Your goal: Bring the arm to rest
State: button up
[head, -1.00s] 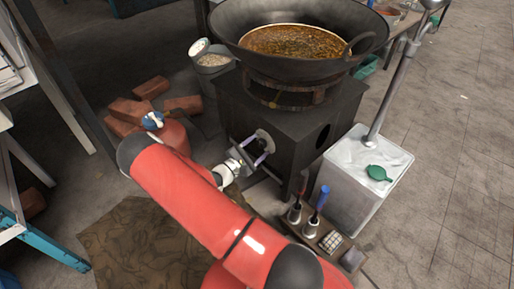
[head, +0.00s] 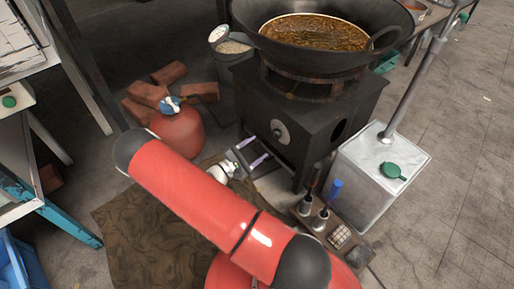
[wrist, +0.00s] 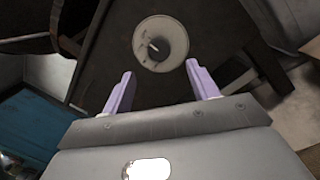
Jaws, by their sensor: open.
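My red arm (head: 195,190) reaches from the bottom of the head view toward the front of the black stove. My gripper (head: 255,152) is open and empty, with its two purple fingers in front of and below the stove knob. In the wrist view my gripper (wrist: 160,85) shows its fingers spread wide, with nothing between them. The round grey knob (wrist: 160,44) is ahead of the fingertips, apart from them. The knob also shows on the stove front in the head view (head: 280,132).
A wok (head: 315,50) of brown liquid sits on the stove (head: 330,105). A red gas cylinder (head: 180,133) and bricks (head: 150,93) are at left. A tool tray (head: 345,238) lies below the stove. Floor is free at far right.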

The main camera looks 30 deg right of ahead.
jog(key=shift+r, duration=0.15)
jog(key=s+a+r+m+t+y+p, duration=0.1)
jog(key=s+a+r+m+y, duration=0.3)
jog(key=r, duration=0.8)
jog(key=s+a+r+m+y+p, duration=0.3)
jog(key=s+a+r+y, duration=0.3)
jog(key=r, duration=0.7)
jog(key=s+a+r+m+t+y+p, duration=0.1)
jog(key=s+a+r+m+y, duration=0.4)
jog(key=r, duration=0.8)
jog(key=s+y+p, duration=0.1)
jog(key=s+y, duration=0.2)
jog(key=s, duration=0.2)
jog(key=shift+s+a+r+t+y, duration=0.15)
jog(key=shift+s+a+t+y, duration=0.15)
jog(key=shift+s+a+y, duration=0.1)
jog(key=shift+c, duration=0.3)
